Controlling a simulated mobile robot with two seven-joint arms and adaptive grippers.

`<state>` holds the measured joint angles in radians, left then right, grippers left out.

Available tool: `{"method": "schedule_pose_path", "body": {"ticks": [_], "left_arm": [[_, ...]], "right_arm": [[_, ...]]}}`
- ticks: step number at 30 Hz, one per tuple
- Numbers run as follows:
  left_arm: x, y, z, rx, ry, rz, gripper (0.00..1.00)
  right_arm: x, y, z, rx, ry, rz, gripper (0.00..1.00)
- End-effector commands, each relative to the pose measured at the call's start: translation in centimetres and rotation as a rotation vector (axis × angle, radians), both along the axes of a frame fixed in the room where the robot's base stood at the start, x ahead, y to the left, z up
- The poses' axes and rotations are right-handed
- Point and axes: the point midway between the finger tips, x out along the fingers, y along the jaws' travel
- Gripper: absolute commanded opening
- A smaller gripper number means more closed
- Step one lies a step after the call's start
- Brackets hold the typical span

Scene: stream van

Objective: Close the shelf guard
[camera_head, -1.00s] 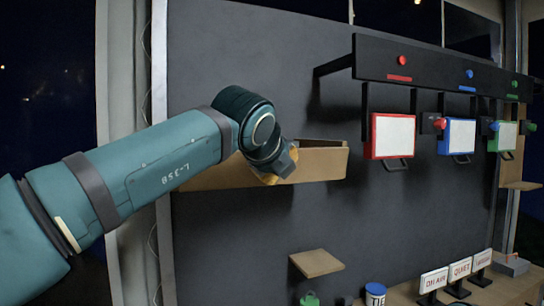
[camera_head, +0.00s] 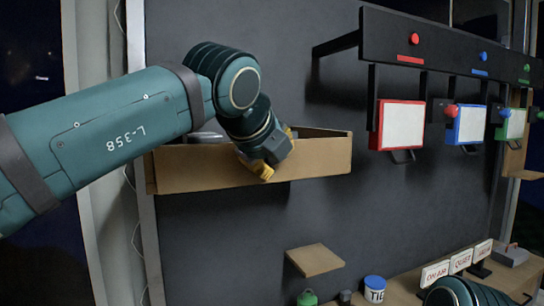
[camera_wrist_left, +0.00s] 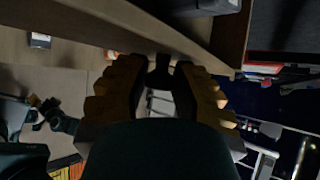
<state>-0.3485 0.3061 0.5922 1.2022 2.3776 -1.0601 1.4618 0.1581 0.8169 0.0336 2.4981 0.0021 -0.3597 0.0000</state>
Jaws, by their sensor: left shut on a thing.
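The shelf guard appears to be the light wooden front board (camera_head: 205,170) of the shelf on the dark wall. It stands upright along the shelf's front; I cannot tell whether it is fully closed. My left gripper (camera_head: 264,170) is at the board's front, right of its middle, with yellow fingers. In the left wrist view, the gripper (camera_wrist_left: 161,68) is shut around a small dark part at the board's edge, seemingly its handle. The wooden board (camera_wrist_left: 120,22) crosses the top there. The arm hides part of the shelf. A teal part of mine shows at lower right, but no right gripper.
Right of the shelf, red-framed (camera_head: 402,125), blue-framed (camera_head: 468,124) and green-framed panels hang below a black rail (camera_head: 450,52). A small wooden ledge (camera_head: 314,260) sits below. Signs (camera_head: 460,262) and a blue-lidded tin (camera_head: 375,288) stand on the lower counter.

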Motion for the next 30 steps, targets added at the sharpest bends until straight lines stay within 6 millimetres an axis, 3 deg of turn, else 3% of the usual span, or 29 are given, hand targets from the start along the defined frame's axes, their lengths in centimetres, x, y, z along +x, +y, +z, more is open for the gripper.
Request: {"method": "schedule_pose_path", "body": {"ticks": [1, 3, 4, 17, 30], "left_arm": [[-0.1, -0.1, -0.2, 0.001, 0.005, -0.002, 0.31], [-0.1, -0.1, -0.1, 0.002, 0.004, -0.002, 0.56], [-0.1, -0.1, -0.1, 0.001, 0.004, -0.003, 0.58], [-0.8, 0.3, 0.6, -0.001, -0.001, 0.000, 0.58], [-6.9, 3.3, 5.4, -0.001, 0.000, -0.001, 0.58]], "right_arm": [[0.0, 0.0, 0.0, 0.000, 0.000, 0.000, 0.47], [0.0, 0.0, 0.0, 0.000, 0.000, 0.000, 0.47], [0.0, 0.0, 0.0, 0.000, 0.000, 0.000, 0.47], [0.0, 0.0, 0.0, 0.000, -0.001, 0.000, 0.47], [0.0, 0.0, 0.0, 0.000, 0.000, 0.000, 0.47]]}}
